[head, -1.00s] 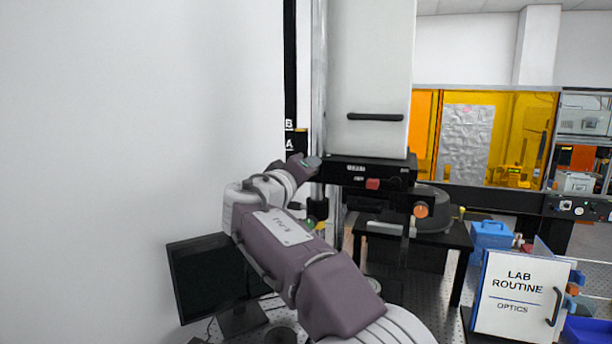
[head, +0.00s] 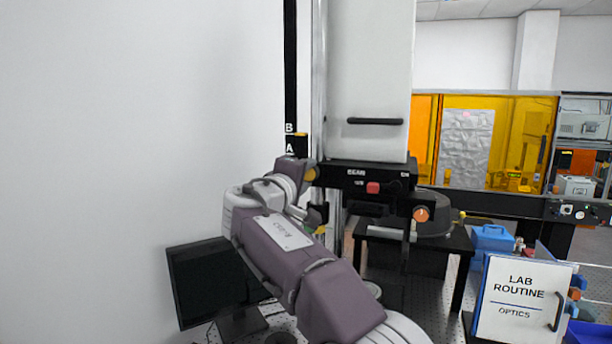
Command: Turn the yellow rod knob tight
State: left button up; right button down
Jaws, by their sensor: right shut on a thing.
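My right arm (head: 283,243) comes in from the lower right and its wrist bends back toward the upright metal rod (head: 318,90). My right gripper (head: 316,213) is small, dark and partly hidden beside the rod, below the black instrument head. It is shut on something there. A small yellow piece (head: 320,229), likely the yellow rod knob, shows at the fingertips. Most of it is hidden, and I cannot tell how tightly it sits. My left gripper is not in view.
A round yellowish piece (head: 311,174) shows beside the wrist. A dark monitor (head: 208,280) stands at left. The Lab Routine board (head: 520,298) stands at right.

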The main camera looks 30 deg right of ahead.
dwell(0.3)
jog(key=c, duration=0.9)
grip_release()
jog(key=shift+a, duration=0.1)
jog(key=b+v, duration=0.3)
jog(key=v, duration=0.6)
